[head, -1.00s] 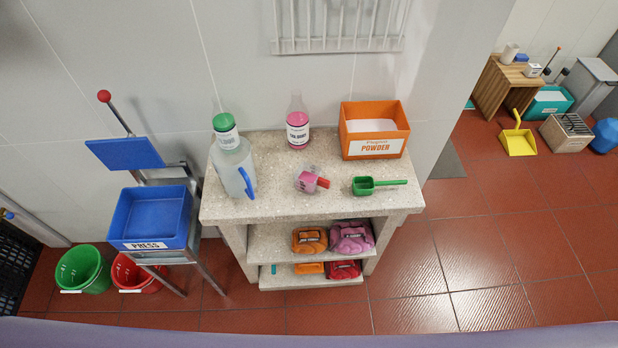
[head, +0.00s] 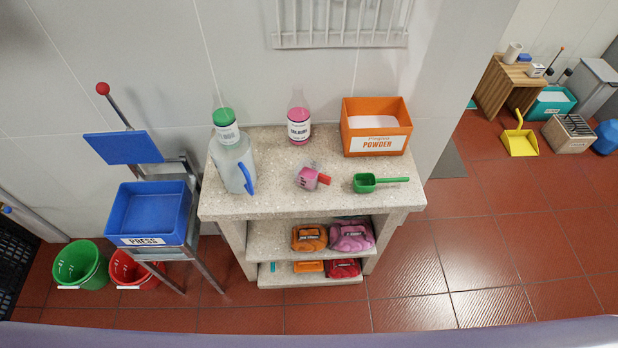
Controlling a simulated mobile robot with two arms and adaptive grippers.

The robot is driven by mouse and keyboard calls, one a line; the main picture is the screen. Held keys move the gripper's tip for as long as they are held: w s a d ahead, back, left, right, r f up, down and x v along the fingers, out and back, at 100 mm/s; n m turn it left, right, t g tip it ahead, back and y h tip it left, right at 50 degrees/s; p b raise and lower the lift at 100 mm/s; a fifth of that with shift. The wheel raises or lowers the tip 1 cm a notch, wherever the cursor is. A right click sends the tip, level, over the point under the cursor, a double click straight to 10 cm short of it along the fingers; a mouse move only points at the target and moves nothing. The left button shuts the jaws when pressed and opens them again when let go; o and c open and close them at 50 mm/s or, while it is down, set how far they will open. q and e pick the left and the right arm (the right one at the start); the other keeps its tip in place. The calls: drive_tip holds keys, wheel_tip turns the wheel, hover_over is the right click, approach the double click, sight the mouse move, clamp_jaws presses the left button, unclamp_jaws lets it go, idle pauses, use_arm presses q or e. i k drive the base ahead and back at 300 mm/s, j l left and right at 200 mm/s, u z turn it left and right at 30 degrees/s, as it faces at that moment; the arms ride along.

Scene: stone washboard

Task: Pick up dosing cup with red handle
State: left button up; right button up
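The dosing cup with red handle (head: 307,178) stands on the speckled stone counter (head: 270,203), near its middle. It is a small clear cup with pink contents, and its red handle points right. A green scoop (head: 366,183) lies to its right with its handle pointing right. Neither of my grippers shows in the head view.
A clear jug with green cap and blue handle (head: 233,163) stands at the counter's left. A pink bottle (head: 299,122) and an orange powder box (head: 376,128) stand at the back. Cloth packs (head: 309,238) lie on the shelf below. A blue press (head: 150,213) stands left.

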sight(308, 173)
drive_tip(key=l+u, duration=0.3)
drive_tip(key=l, duration=0.15)
drive_tip(key=k+l+u, duration=0.3)
drive_tip(key=l+u, duration=0.3)
drive_tip(key=l, duration=0.2)
drive_tip(key=k+l+u, duration=0.3)
drive_tip(key=i+l, duration=0.05)
